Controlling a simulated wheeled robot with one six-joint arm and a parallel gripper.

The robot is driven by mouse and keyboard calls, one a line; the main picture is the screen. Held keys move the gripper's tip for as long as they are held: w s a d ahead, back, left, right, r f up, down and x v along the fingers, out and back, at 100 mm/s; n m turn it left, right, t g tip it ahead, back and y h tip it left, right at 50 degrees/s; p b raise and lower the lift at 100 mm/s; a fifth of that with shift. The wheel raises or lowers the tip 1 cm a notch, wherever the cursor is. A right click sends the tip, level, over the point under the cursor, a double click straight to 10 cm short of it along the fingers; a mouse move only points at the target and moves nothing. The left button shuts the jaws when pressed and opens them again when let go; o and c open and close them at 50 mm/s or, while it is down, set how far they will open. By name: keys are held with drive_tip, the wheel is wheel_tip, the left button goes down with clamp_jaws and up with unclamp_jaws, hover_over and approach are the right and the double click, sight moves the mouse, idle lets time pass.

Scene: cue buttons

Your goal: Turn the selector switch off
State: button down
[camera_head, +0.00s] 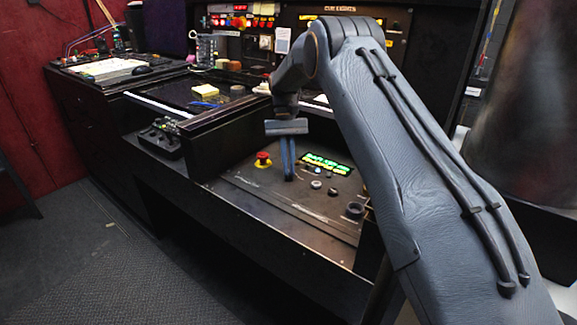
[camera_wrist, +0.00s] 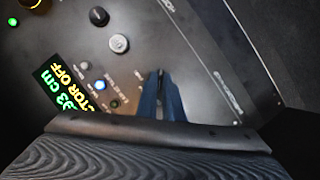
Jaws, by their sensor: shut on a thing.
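My gripper (camera_head: 289,176) reaches down onto the dark control panel (camera_head: 235,191). In the wrist view its two blue-grey fingers (camera_wrist: 161,92) are closed around a small dark piece on the panel, which I take to be the selector switch (camera_wrist: 161,76). The fingers hide most of this switch, so I cannot read which way it points. A lit display (camera_head: 327,163) is beside the gripper. In the wrist view the display (camera_wrist: 70,90) shows yellow letters ending in "TOR OFF" and a green figure in cm.
A red emergency button (camera_head: 263,159) stands just left of the gripper. A silver button (camera_wrist: 119,43) and a black knob (camera_wrist: 99,16) rise from the panel near the fingers. Small lamps, one blue (camera_wrist: 99,85), sit close by. A raised black console (camera_head: 215,100) stands behind.

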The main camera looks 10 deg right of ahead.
drive_tip(key=c, duration=1.9)
unclamp_jaws()
drive_tip(key=shift+r, duration=0.1)
drive_tip(key=b+v, duration=0.1)
drive_tip(key=v, duration=0.6)
drive_tip(key=shift+r, duration=0.35)
drive_tip(key=shift+w, duration=0.15)
